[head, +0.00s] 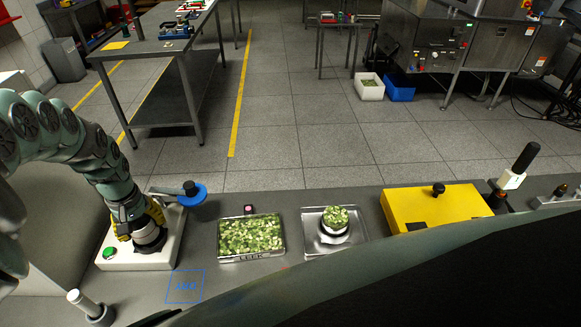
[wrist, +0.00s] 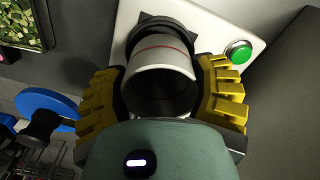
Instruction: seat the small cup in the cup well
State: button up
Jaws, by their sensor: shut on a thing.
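The small cup (wrist: 161,58) is pale grey with a thin red line around it and a dark inside. In the wrist view it sits between the yellow-padded fingers of my gripper (wrist: 160,90), which are shut on its sides. The cup's far end meets the dark cup well (wrist: 150,20) on the white base (wrist: 205,20); I cannot tell whether it is fully down. In the head view my gripper (head: 146,220) is over the white base (head: 115,255) at the left of the counter, around the dark well area, and hides most of the cup.
A green button (head: 109,253) is on the base beside the gripper. A blue disc with a black knob (head: 193,193) stands close behind on the right. A tray of green pieces (head: 250,257), a pan with a filled bowl (head: 309,245) and a yellow box (head: 430,207) stand farther right.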

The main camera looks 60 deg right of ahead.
jog(key=shift+f+b, duration=0.9)
jog(key=shift+f, duration=0.2)
jog(key=o, duration=1.2)
jog(key=shift+r, duration=0.15)
notch_tip(320, 180, up, 6)
jog(key=shift+w, duration=0.1)
jog(key=shift+r, duration=0.65)
